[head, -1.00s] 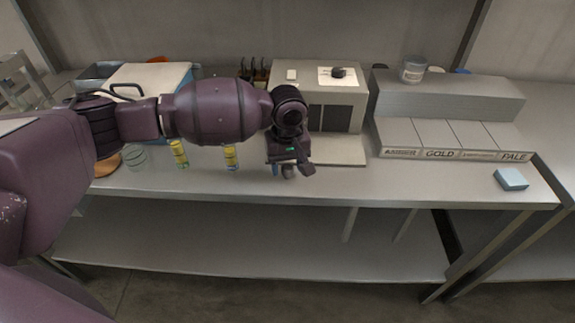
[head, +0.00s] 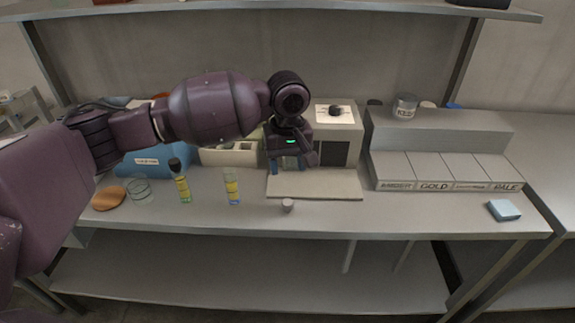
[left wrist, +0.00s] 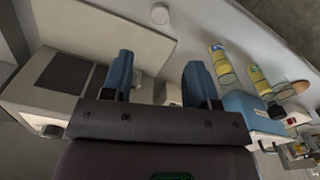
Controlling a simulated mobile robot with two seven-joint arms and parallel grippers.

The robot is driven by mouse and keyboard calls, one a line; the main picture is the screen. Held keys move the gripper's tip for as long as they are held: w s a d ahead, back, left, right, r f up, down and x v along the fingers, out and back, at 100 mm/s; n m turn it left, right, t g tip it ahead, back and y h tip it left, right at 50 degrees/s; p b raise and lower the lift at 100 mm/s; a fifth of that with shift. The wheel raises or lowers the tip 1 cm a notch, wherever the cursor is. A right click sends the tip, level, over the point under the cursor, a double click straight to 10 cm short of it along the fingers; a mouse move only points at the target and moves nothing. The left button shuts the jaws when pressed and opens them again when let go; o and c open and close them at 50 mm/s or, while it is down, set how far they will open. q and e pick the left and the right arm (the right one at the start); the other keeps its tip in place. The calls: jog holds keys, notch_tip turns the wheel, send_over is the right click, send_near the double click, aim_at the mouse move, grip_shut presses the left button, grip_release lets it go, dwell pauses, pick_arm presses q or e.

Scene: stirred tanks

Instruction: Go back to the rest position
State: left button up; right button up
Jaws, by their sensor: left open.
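My left arm comes in from the left in the head view, raised over the bench. My left gripper (head: 293,163) hangs in front of the beige box-shaped device (head: 338,118), above its base plate. Its two blue fingers are apart with nothing between them; they also show in the left wrist view (left wrist: 160,75). A small grey cylinder (head: 287,205) stands on the bench in front of the plate, apart from the gripper; it also shows in the left wrist view (left wrist: 160,13). My right gripper is not in view.
Two yellow-banded cylinders (head: 232,187) (head: 182,187), a glass beaker (head: 139,189) and an orange-brown disc (head: 108,198) stand at left. A blue box (head: 155,162) is behind them. A grey stepped rack (head: 445,170) and a light blue block (head: 504,210) are at right.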

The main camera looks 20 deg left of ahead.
pick_arm(q)
jog(key=s+d+f+m+t+h, duration=0.1)
jog(key=s+d+f+m+h, duration=0.35)
jog(key=s+f, duration=1)
jog(key=s+a+f+m+t+y, duration=0.1)
jog(key=s+a+y, duration=0.2)
jog(key=s+a, duration=0.6)
jog(key=s+a+f+m+t+y, duration=0.1)
jog(key=s+a+y, duration=0.35)
jog(key=s, duration=0.75)
jog(key=w+a+f+t+h, duration=0.1)
jog(key=w+f+t+h, duration=0.1)
jog(key=w+f+t, duration=0.5)
jog(key=shift+w+a+f+m+t+h, duration=0.35)
jog(key=shift+f+t, duration=0.25)
jog(key=shift+f, duration=1.1)
